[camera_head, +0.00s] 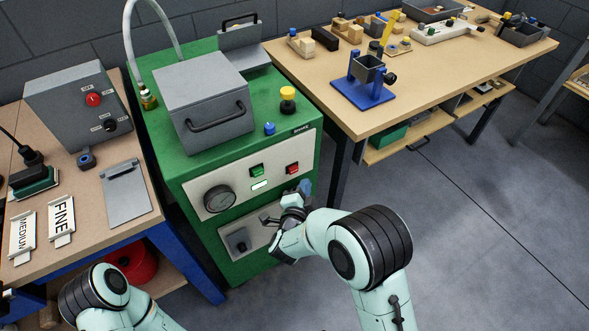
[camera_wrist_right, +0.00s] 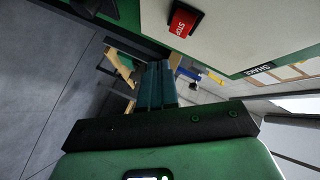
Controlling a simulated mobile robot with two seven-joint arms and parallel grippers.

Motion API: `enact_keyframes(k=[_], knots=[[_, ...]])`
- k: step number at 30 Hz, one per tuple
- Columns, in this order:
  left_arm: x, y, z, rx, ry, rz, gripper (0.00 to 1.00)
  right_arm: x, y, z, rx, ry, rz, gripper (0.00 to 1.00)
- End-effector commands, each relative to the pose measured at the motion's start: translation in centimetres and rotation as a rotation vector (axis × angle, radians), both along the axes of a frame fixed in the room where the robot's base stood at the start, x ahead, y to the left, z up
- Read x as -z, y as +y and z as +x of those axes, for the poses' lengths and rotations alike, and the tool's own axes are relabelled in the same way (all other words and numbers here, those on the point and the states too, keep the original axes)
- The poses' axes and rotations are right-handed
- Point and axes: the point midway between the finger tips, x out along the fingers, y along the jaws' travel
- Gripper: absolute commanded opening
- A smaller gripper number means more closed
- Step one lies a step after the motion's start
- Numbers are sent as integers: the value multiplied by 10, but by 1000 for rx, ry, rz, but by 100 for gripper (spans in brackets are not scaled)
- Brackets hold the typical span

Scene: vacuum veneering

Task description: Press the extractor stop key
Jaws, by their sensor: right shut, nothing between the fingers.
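The red stop key (camera_head: 292,168) is on the right of the pale front panel of the green cabinet. In the right wrist view the red key (camera_wrist_right: 182,20) reads STOP and is near the top edge. My right gripper (camera_head: 305,187) is just below the red key in the head view. Its blue-green fingers (camera_wrist_right: 157,85) are together and empty, and they look apart from the key. A green key (camera_head: 257,171) sits left of the red one. My left arm shows at the lower left, but its gripper is out of view.
The panel carries a round gauge (camera_head: 219,198) and a bright white indicator (camera_head: 260,185). A lower grey plate with a dark knob (camera_head: 238,241) is beneath. A wooden bench (camera_head: 400,105) stands at the right and a board-topped bench (camera_head: 85,225) at the left. The floor at right is clear.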

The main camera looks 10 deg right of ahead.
Motion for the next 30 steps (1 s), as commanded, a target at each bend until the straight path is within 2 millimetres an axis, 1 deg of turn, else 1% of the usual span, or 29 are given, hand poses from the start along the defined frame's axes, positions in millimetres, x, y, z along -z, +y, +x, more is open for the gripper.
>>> enact_keyframes(k=[3,9,30], knots=[[2,0,0,0,-1,0,43,1,4,13,1,0,0,0],[2,0,1,-1,-3,0,43,1,8,23,1,1,0,0],[2,0,1,-1,-3,0,43,0,9,24,1,1,0,0]])
